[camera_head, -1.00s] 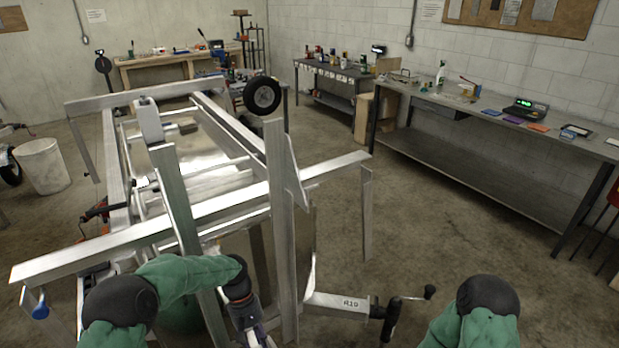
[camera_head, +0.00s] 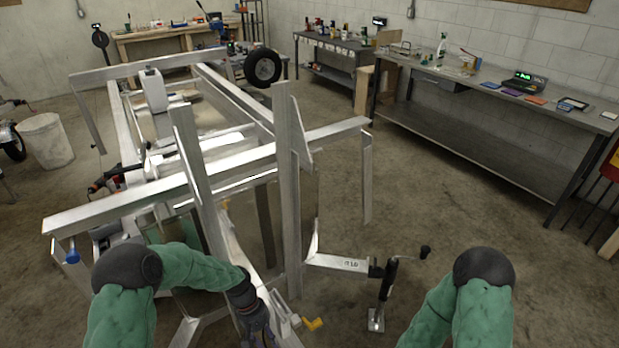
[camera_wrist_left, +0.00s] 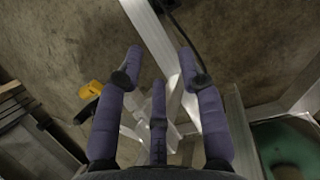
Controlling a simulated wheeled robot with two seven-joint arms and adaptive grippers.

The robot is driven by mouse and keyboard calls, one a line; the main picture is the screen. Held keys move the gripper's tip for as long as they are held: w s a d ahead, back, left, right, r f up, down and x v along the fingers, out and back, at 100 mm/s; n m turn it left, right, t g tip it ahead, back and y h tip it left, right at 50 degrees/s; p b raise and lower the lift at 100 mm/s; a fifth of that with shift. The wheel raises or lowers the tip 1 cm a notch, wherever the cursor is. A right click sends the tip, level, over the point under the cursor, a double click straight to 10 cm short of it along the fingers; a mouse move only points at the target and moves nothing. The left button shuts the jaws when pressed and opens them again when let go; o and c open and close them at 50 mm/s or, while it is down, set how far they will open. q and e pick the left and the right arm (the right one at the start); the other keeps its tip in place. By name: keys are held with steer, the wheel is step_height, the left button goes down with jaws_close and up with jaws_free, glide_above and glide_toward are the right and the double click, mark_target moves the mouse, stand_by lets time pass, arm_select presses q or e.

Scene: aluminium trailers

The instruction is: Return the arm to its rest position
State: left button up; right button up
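My left arm (camera_head: 190,268), in a green sleeve with a black elbow, reaches in at the lower left and bends toward the trailer frame's front. My left gripper (camera_head: 262,336) points down at the bottom edge, close to the trailer's metal bars. In the left wrist view its three purple fingers (camera_wrist_left: 162,72) are spread apart with nothing held between them. My right arm (camera_head: 470,300) shows only its black elbow and green sleeve at the lower right. The right gripper is out of view.
The aluminium trailer frame (camera_head: 215,175) with tall uprights stands right before my left arm. A jack with a crank (camera_head: 385,290) stands right of it. A yellow piece (camera_head: 313,323) lies by the gripper. A workbench (camera_head: 470,150) lines the right wall. Open floor lies between.

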arm_select(q)
steer(key=s+d+f+m+t, duration=0.1)
steer(key=s+f, duration=0.3)
steer(key=s, duration=0.4)
steer(key=s+d+f+m+t, duration=0.1)
steer(key=s+f+m+t, duration=0.1)
steer(key=s+f, duration=0.3)
steer(key=s, duration=0.3)
steer(key=shift+d+f+h, duration=0.2)
steer(key=shift+d+h, duration=0.05)
steer(key=shift+h, duration=0.05)
